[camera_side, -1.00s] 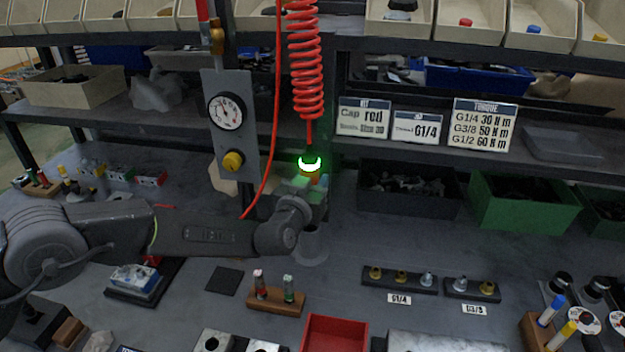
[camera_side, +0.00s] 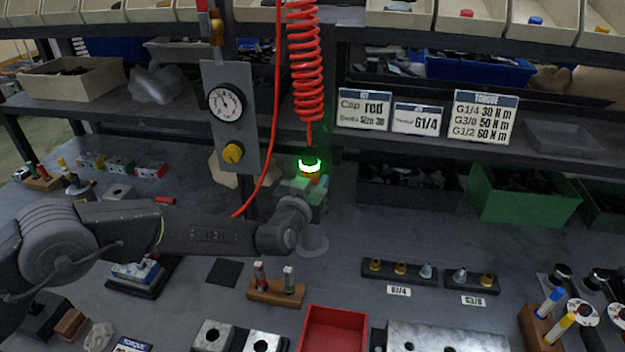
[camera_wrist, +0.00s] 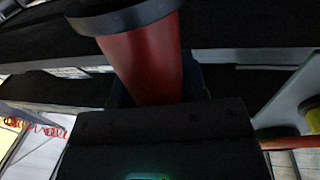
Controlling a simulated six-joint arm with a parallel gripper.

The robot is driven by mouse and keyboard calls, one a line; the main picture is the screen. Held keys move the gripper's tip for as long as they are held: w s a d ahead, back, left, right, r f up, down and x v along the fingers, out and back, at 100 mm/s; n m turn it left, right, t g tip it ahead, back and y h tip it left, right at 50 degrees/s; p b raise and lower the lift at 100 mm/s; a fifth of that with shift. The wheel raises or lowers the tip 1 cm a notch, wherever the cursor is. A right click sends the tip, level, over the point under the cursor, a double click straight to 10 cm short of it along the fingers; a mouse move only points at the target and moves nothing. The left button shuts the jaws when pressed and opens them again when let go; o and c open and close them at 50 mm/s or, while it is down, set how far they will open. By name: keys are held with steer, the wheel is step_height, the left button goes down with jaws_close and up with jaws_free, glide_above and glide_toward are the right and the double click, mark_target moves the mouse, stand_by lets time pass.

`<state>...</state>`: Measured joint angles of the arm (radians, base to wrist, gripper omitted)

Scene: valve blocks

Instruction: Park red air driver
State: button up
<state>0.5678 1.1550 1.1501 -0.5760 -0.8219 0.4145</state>
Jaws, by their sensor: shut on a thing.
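The red air driver (camera_wrist: 148,62) shows in the wrist view as a red cylinder with a black collar at its upper end. My gripper (camera_wrist: 155,105) is shut on it. In the side view my gripper (camera_side: 307,188) holds the driver beneath the red coiled hose (camera_side: 305,65), by a glowing green-white ring (camera_side: 309,166). Only a small red-orange part of the driver (camera_side: 316,179) shows there; the jaws hide most of it. A grey cone-shaped stand (camera_side: 314,240) is on the bench just below my gripper. I cannot tell whether the driver touches it.
A grey panel with a gauge (camera_side: 226,103) and yellow knob (camera_side: 233,153) stands left of the coil. A red hose (camera_side: 266,180) hangs beside it. In front are a wooden block with two small tools (camera_side: 276,293), a red tray (camera_side: 334,311) and fitting racks (camera_side: 400,277).

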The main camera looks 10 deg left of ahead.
steer(key=shift+f, duration=0.5)
stand_by(0.4)
steer(key=o, duration=1.2)
steer(key=shift+f, duration=0.1)
steer(key=shift+o, duration=0.3)
steer(key=shift+f, duration=0.25)
steer(key=shift+s+r, duration=0.1)
steer(key=shift+s, duration=0.25)
steer(key=s+a, duration=0.2)
steer(key=s, duration=1.1)
steer(key=shift+r, duration=0.1)
